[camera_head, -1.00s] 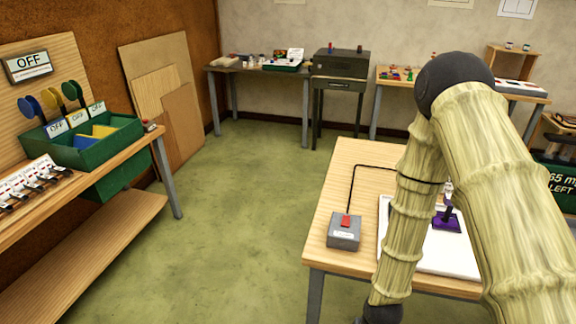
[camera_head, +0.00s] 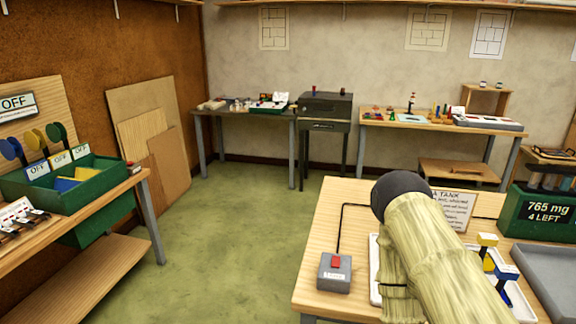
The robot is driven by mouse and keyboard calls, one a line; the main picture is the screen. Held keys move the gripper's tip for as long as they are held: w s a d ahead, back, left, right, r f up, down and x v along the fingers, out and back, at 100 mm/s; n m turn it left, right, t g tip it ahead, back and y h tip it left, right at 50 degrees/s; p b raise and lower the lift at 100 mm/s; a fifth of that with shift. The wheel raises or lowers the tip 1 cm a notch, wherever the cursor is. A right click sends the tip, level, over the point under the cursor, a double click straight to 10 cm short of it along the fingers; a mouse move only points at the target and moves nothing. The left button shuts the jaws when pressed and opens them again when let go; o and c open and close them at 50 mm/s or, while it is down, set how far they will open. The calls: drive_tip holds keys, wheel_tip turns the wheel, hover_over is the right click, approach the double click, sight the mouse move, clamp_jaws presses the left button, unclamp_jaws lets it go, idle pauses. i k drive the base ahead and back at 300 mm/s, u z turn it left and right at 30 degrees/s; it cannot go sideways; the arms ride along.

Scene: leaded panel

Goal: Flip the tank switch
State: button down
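A small grey box with a red switch (camera_head: 335,262) sits on the left front part of the wooden table (camera_head: 318,228). A black cable runs from the box toward the back of the table. A paper sign (camera_head: 455,207) with a heading that reads in part "A TANK" stands at the back of this table, partly behind my arm. My arm covers much of the white tray on the table. My gripper is not visible, so its state and its distance from the switch are hidden.
Yellow and blue pieces (camera_head: 488,240) stand right of my arm. A green box (camera_head: 540,210) reads "765 mg 4 LEFT", with a grey tray (camera_head: 556,268) in front. A bench with a green bin (camera_head: 88,198) stands left. The green floor (camera_head: 225,240) between is clear.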

sight(336, 263)
drive_tip(key=k, duration=1.3)
drive_tip(key=i, duration=0.9)
drive_tip(key=u, duration=0.5)
